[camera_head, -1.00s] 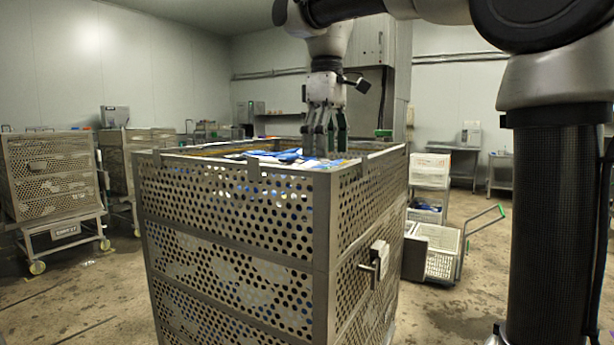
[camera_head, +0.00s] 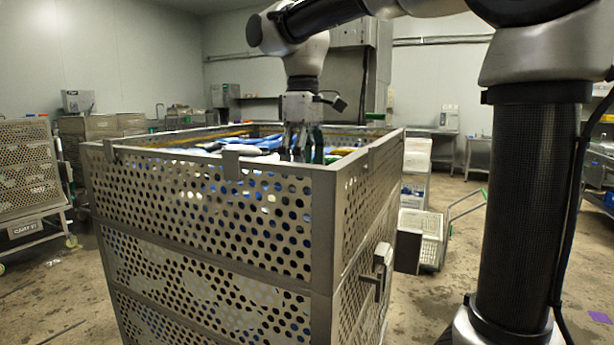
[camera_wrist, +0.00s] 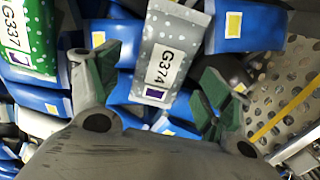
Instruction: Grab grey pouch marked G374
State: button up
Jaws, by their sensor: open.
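The grey pouch marked G374 (camera_wrist: 168,48) lies in the upper middle of the wrist view, with white dots, a white label and a purple patch. It rests on blue pouches inside the perforated metal basket (camera_head: 210,205). My gripper (camera_wrist: 150,80) is open, with its green-padded fingers to the left and right of the pouch's lower end. The fingers seem apart from it. In the head view my gripper (camera_head: 303,155) points down into the basket's right part, its fingertips partly hidden by the rim. I cannot pick out G374 in that view.
A green pouch marked G337 (camera_wrist: 30,38) lies left of the grey one. Blue pouches with yellow patches (camera_wrist: 236,25) crowd around. The basket's perforated wall (camera_wrist: 285,85) is close on the right. A cart with white crates (camera_head: 420,225) stands right of the basket.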

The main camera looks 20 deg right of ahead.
jog(key=shift+f, duration=0.3)
jog(key=c, duration=1.1)
jog(key=shift+c, duration=0.2)
